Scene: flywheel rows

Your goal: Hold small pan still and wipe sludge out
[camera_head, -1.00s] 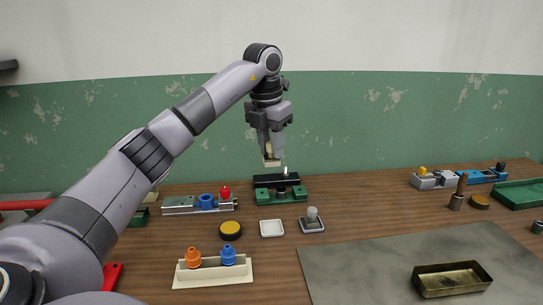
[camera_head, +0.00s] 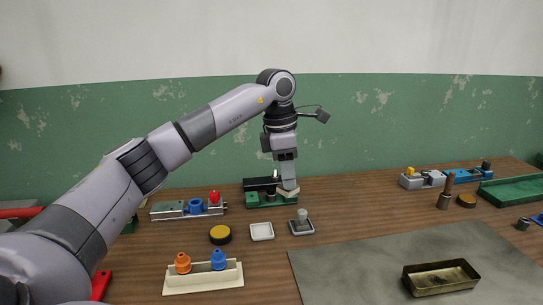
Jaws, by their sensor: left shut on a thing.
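The small pan (camera_head: 441,278) is a brassy, rectangular open tray with dark residue inside. It sits on the grey mat at the lower right, with no gripper near it. My left gripper (camera_head: 288,188) is at the back middle of the table, pointing down. It is shut on a small pale block (camera_head: 288,193), low beside the green fixture (camera_head: 257,198). The fingers partly hide the block, and I cannot tell whether it touches the fixture. My right gripper is not in view.
The grey mat (camera_head: 345,265) has bare room left of the pan. A white square dish (camera_head: 261,231), a grey knobbed block (camera_head: 301,224) and a yellow-topped black disc (camera_head: 220,235) stand in front of my left gripper. A cream holder (camera_head: 203,278) carries orange and blue pieces. A green tray (camera_head: 515,190) lies at right.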

